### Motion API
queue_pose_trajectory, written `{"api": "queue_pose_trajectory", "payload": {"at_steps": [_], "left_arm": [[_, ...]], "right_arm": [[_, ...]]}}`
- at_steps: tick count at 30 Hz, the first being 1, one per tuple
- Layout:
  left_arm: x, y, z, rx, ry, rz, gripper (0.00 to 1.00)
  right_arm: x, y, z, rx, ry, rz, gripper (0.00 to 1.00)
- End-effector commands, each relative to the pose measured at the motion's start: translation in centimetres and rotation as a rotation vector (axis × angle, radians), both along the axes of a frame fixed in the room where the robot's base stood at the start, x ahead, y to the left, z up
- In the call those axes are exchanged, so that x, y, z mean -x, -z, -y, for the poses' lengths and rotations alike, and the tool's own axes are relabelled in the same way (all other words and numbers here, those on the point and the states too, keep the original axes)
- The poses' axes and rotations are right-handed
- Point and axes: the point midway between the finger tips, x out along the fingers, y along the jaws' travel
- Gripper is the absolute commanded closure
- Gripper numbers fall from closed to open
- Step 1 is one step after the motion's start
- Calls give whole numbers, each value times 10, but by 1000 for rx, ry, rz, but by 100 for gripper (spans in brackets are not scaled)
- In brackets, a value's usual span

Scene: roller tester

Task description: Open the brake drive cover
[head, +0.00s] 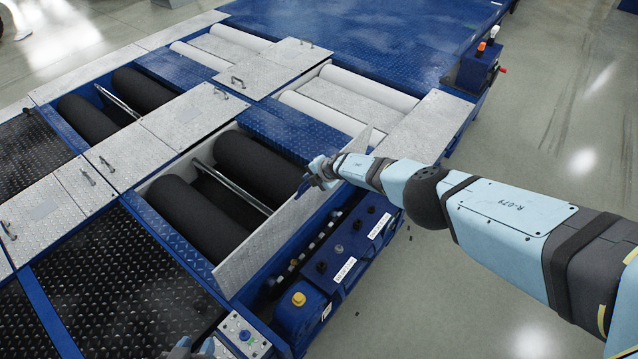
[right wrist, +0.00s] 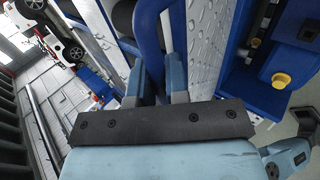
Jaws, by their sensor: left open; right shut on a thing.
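The brake drive cover (head: 275,232) is a long silver plate that stands raised on edge along the narrow bay at the tester's right side. My right gripper (head: 318,175) reaches in from the right at the cover's upper part. In the right wrist view its fingers (right wrist: 160,75) are shut around a blue bar (right wrist: 150,40), which looks like a handle, beside the diamond-plate surface (right wrist: 207,45). The exact grip is partly hidden. My left gripper (head: 188,347) is open at the bottom edge of the head view, mostly cut off and apart from the cover.
Dark rollers (head: 195,215) lie left of the cover. A blue drive housing with a yellow cap (head: 298,299) and labelled blue boxes (head: 365,235) line the bay's right side. A control box (head: 243,335) is near the front.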

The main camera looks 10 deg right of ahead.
Motion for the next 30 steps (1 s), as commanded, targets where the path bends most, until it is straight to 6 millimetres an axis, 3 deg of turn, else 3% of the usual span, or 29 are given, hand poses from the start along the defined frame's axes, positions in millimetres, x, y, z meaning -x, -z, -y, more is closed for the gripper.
{"api": "queue_pose_trajectory", "payload": {"at_steps": [4,18,19,21,30], "left_arm": [[-1,3,3,11,-4,-5,57],[-3,-1,7,23,-11,-2,57],[-3,-1,7,23,-11,-2,57],[-3,-1,6,22,-10,0,57],[-3,-1,2,10,-3,0,57]], "right_arm": [[-2,2,-11,15,-6,-23,100],[-6,-3,-11,21,0,-27,100],[-6,-3,-11,21,0,-27,79],[-6,-4,-10,22,1,-26,62],[-8,-6,-7,24,4,-23,61]]}}
